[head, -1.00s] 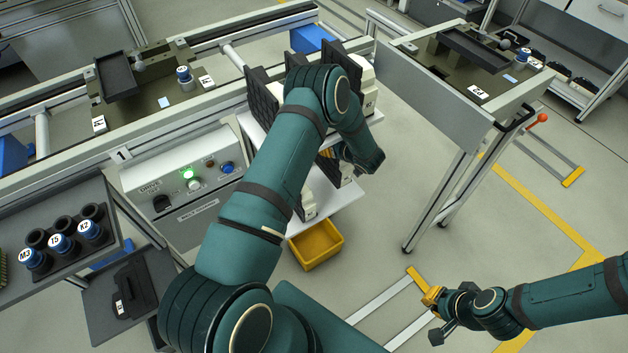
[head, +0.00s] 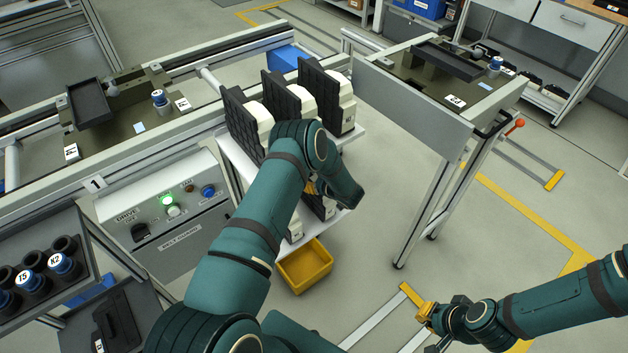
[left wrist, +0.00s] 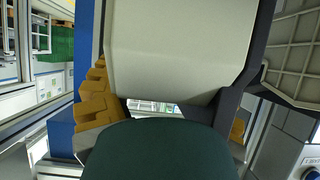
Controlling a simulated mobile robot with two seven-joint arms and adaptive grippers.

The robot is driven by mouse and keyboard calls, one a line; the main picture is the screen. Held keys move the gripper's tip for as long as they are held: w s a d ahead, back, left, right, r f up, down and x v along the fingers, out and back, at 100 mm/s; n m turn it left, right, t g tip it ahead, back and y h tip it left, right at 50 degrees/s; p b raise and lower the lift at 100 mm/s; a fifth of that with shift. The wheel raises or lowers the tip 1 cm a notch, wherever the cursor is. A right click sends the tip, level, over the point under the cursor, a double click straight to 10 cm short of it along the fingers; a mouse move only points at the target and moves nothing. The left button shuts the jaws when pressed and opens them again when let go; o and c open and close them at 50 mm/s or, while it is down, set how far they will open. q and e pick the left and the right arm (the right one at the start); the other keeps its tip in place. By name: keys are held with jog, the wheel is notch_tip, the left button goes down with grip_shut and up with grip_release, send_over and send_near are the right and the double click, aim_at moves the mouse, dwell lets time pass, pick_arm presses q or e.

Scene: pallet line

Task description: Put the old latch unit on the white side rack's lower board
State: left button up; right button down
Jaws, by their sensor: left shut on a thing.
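My left gripper (head: 312,187) is at the front of the white side rack (head: 347,136), below the upper board's level; my forearm and wrist hide most of it. In the left wrist view, my left gripper (left wrist: 168,108) is shut on a pale, dark-edged unit, the latch unit (left wrist: 180,50). Whether it is the old one I cannot tell. In the head view, white and black unit parts (head: 319,206) show beneath my wrist; I cannot tell which is held and which stands on the lower board. My right gripper (head: 426,313) is over the floor at lower right; its jaws are unclear.
Several black and white units (head: 326,95) stand on the upper board. A yellow bin (head: 305,266) is below the rack. The drive control box (head: 165,205) is left of it, and a conveyor end with a grey side panel (head: 412,108) right of it.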

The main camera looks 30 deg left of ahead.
pick_arm(q)
jog(key=o, duration=1.3)
jog(key=shift+f, duration=0.15)
jog(key=shift+o, duration=0.2)
jog(key=shift+d+r, duration=0.15)
jog(key=shift+r, duration=0.1)
jog(key=s+d+r+m+t+h+p, duration=0.1)
jog(key=s+d+r+m+h, duration=0.1)
jog(key=s+d+h, duration=0.3)
jog(key=s+d+r+m+h+p, duration=0.1)
jog(key=s+d+r+m+h, duration=0.15)
jog(key=d, duration=0.55)
jog(key=s+d+r+m+t+h+p, duration=0.1)
jog(key=s+d+r+m+h, duration=0.15)
jog(key=d, duration=0.35)
jog(key=s+d+r+m+g+h, duration=0.1)
jog(key=s+d+m+g+h, duration=0.1)
jog(key=s, duration=0.7)
jog(key=s+d+r+m+g+h, duration=0.2)
jog(key=s+d, duration=0.3)
jog(key=s, duration=0.4)
jog(key=shift+s+r+m+g+h, duration=0.2)
jog(key=shift+s+m+g+h, duration=0.05)
jog(key=shift+m+g+h, duration=0.3)
